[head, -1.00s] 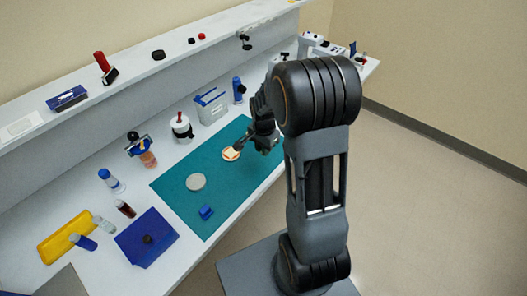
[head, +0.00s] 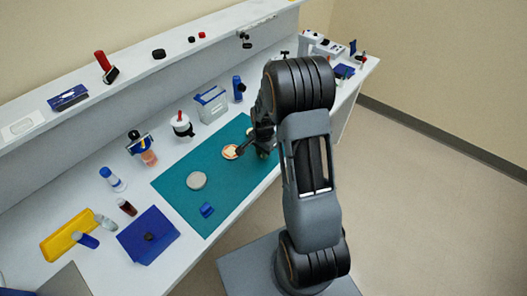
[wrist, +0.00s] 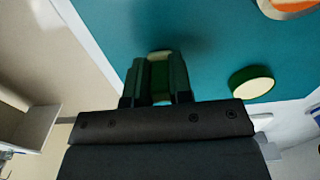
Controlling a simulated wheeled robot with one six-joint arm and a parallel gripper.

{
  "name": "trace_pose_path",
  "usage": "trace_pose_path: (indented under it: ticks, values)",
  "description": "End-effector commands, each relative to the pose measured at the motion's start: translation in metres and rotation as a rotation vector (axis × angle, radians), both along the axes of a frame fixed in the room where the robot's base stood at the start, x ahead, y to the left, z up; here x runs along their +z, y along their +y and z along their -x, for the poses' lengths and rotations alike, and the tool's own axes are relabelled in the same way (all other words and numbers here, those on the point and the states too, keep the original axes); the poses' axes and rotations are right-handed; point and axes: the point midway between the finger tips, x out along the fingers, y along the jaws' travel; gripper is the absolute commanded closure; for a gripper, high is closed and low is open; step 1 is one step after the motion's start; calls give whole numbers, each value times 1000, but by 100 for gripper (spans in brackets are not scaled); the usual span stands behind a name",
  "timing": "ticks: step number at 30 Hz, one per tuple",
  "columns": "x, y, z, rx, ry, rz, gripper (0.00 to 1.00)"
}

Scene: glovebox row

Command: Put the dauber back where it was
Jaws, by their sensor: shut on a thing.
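My gripper (wrist: 158,78) is shut on a small green piece with a pale top (wrist: 160,56), which I take to be the dauber. The fingers hide most of it. In the head view my gripper (head: 263,142) is over the far right part of the teal mat, near its front edge. A green round piece with a cream top (wrist: 252,82) is on the mat, to the right of my gripper in the wrist view and apart from it. A round dish with orange and cream (head: 230,152) is on the mat left of my gripper.
The teal mat (head: 180,189) also bears a grey disc (head: 196,180) and a blue block (head: 207,209). A white container with a red knob (head: 182,125) and a clear bin (head: 211,104) stand behind it. A shelf (head: 130,75) runs along the back.

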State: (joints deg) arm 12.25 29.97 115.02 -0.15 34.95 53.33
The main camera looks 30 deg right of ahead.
Motion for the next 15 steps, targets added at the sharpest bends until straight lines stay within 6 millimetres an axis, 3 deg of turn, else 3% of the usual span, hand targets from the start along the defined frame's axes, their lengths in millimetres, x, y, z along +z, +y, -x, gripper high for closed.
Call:
trace_pose_path:
  ticks: [3,4,9,12,15]
  values:
    - [-5,0,0,0,0,0,100]
    - [-4,0,0,0,0,0,79]
    - [-3,0,0,0,0,0,63]
    - [-3,0,0,0,0,0,54]
    - [-3,0,0,0,0,0,54]
